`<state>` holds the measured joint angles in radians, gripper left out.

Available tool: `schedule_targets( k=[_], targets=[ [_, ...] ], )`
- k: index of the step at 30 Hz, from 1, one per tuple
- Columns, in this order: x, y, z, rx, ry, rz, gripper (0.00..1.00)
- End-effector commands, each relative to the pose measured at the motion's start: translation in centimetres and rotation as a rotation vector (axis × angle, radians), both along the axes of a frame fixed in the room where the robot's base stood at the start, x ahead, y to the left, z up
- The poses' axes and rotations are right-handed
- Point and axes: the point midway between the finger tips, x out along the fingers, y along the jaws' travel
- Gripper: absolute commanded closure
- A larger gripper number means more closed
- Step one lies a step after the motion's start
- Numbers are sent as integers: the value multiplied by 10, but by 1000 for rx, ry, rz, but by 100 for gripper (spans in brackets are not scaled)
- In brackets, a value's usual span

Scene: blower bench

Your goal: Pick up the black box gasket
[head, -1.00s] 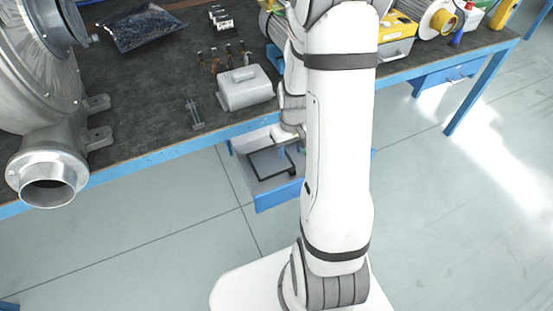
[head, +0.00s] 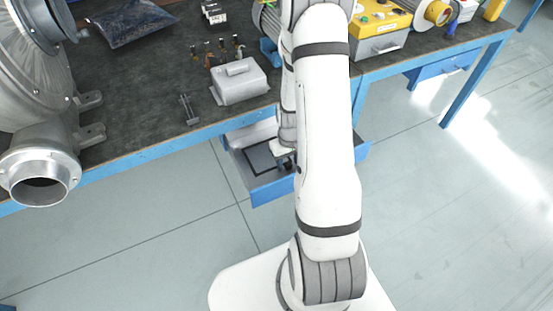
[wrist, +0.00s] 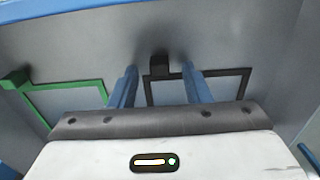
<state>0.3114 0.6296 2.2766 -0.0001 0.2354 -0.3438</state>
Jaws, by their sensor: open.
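The black box gasket (wrist: 159,66) is a thin dark rectangular frame with a small block on its far edge. It lies on the grey floor of an open blue drawer (head: 274,193). In the wrist view my gripper (wrist: 158,77) points down at it. Its two blue fingers are apart, with the block between them in the picture and the frame extending to the right. I cannot tell the remaining height. The gripper's body hides the near part of the gasket. In the head view my arm covers part of the drawer, and the fingertips are hard to make out.
A green gasket (wrist: 66,86) lies left of the black one in the drawer. The drawer's walls stand close around. Above it, the workbench (head: 150,85) holds a grey metal box (head: 240,83), a large blower (head: 30,100) and a yellow case (head: 382,30).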

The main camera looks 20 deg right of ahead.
Motion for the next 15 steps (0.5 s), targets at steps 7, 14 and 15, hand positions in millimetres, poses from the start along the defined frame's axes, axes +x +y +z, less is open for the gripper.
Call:
schedule_targets(
  k=[7,14,15],
  targets=[
    [0,0,0,0,0,1,72],
    [0,1,0,0,0,1,91],
    [0,1,0,0,0,1,94]
  ],
)
